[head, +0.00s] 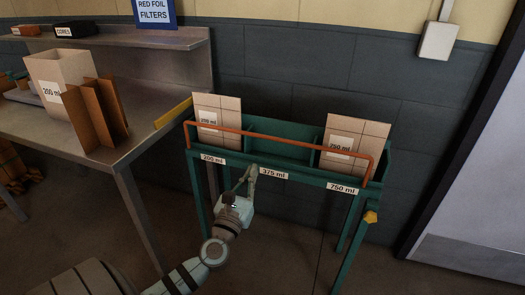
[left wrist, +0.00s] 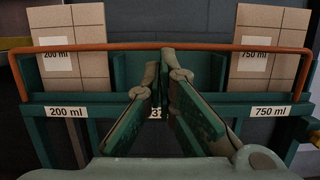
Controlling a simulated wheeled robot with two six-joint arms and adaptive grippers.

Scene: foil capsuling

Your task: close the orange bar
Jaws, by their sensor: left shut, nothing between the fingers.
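The orange bar (head: 285,139) runs across the front of a green rack (head: 228,167), above its label strip, and bends down at both ends. It also shows in the left wrist view (left wrist: 100,46), crossing in front of the boxes. My left gripper (head: 252,170) is shut and empty at the front of the rack, beside the 375 ml label. In the left wrist view its fingertips (left wrist: 162,68) meet near the middle of the bar and partly hide the 375 ml label. I cannot tell whether they touch the bar. My right gripper is not in view.
Tan cartons stand in the 200 ml (head: 217,112) and 750 ml (head: 342,138) compartments; the middle one looks empty. A yellow knob (head: 371,217) is on the rack's right leg.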

